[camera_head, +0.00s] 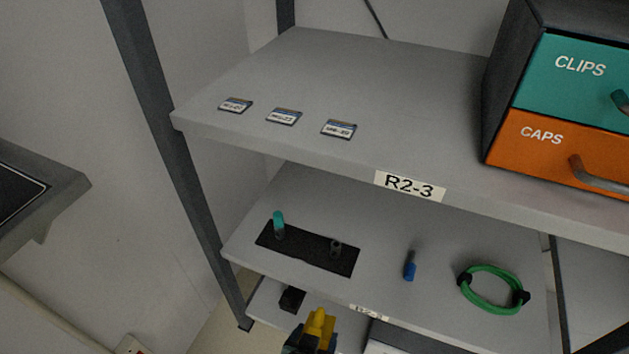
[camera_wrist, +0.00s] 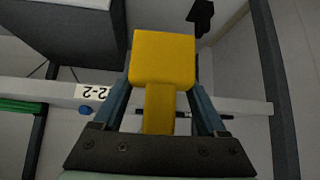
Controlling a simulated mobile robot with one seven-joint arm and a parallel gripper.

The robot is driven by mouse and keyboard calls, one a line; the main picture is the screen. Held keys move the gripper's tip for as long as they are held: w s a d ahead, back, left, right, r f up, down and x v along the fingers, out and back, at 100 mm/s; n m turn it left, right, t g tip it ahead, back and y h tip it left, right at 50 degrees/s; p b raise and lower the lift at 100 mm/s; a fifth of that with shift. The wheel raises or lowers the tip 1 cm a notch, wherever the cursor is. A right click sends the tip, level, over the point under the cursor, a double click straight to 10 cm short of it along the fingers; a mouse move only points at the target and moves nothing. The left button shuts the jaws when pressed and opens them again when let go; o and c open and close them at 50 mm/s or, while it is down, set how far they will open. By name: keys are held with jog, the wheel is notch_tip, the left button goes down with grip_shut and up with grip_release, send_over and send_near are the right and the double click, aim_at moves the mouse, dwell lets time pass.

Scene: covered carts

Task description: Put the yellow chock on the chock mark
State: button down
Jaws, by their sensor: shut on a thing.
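The yellow chock (camera_head: 318,323) is at the bottom of the head view, held in my gripper (camera_head: 312,338), in front of the shelf unit. In the wrist view the chock (camera_wrist: 163,58) has a broad block end and a narrower stem. The blue fingers of my gripper (camera_wrist: 162,108) are shut on it, one on each side. I cannot make out a chock mark in either view.
The middle shelf (camera_head: 385,250) bears a black mat (camera_head: 310,250) with a teal-topped peg, a blue item (camera_head: 410,266) and a green cable coil (camera_head: 491,289). A black block (camera_head: 291,299) is on the lower shelf. Flat cards and a drawer box (camera_head: 570,95) are on top.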

jog(key=s+r+n+y+p, duration=0.1)
jog(key=s+r+p, duration=0.1)
jog(key=r+p, duration=1.3)
jog(key=s+r+n+y+p, duration=0.1)
jog(key=s+r+n+p, duration=0.1)
jog(key=r+p, duration=1.4)
notch_tip(320, 180, up, 9)
jog(key=shift+s+f+t+p, duration=0.2)
jog(key=shift+s+t+p, duration=0.1)
jog(key=shift+s, duration=0.15)
jog(key=shift+a, duration=0.25)
